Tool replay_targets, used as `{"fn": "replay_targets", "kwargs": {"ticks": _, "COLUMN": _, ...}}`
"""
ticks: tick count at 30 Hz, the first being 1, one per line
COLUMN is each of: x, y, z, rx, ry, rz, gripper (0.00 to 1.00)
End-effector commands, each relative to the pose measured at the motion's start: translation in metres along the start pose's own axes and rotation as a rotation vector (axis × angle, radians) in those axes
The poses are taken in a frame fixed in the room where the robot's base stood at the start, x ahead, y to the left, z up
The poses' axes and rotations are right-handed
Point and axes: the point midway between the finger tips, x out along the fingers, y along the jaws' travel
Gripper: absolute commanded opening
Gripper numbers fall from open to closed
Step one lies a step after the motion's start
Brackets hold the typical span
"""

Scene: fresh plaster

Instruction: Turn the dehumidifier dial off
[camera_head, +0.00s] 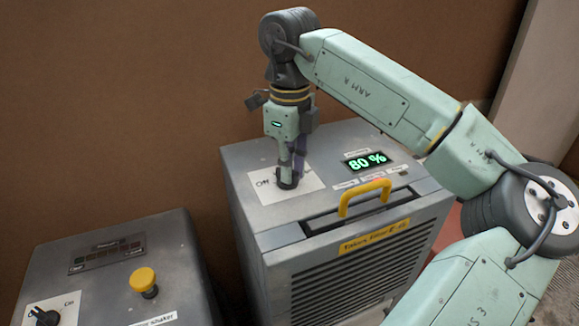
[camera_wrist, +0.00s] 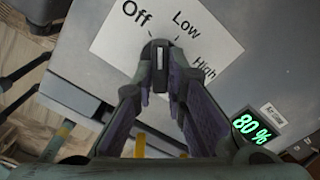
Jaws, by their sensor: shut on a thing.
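The dehumidifier (camera_head: 275,235) is a grey cabinet with a white dial label on its top, reading Off, Low and High in the wrist view (camera_wrist: 115,42). The dark dial (camera_wrist: 158,52) sits on this label; its base shows below my fingertips in the head view (camera_head: 287,185). My gripper (camera_wrist: 160,72) is shut on the dial from above, one finger on each side. The dial's long axis runs up the wrist picture, between the Off and Low words. Its exact pointer mark is partly hidden by the fingers. The green display reads 80 % (camera_head: 366,161).
A yellow handle (camera_head: 364,192) arches over the dehumidifier's front top edge. A second grey machine (camera_head: 110,285) stands at the left, with a yellow button (camera_head: 143,279) and its own black knob (camera_head: 43,316). A brown wall is close behind.

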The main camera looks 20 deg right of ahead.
Motion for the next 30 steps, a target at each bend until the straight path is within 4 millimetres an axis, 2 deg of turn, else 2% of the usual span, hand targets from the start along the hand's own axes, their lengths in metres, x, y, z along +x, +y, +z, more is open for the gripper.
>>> {"fn": "replay_targets", "kwargs": {"ticks": 6, "x": 0.0002, "y": -0.0008, "z": 0.0001, "rx": -0.175, "ry": -0.001, "rz": 0.001, "gripper": 0.00}}
{"fn": "replay_targets", "kwargs": {"ticks": 15, "x": -0.0001, "y": -0.0016, "z": 0.0003, "rx": -0.335, "ry": 0.000, "rz": 0.000, "gripper": 0.00}}
{"fn": "replay_targets", "kwargs": {"ticks": 30, "x": -0.0003, "y": -0.0019, "z": 0.0004, "rx": -0.397, "ry": 0.000, "rz": 0.000, "gripper": 0.00}}
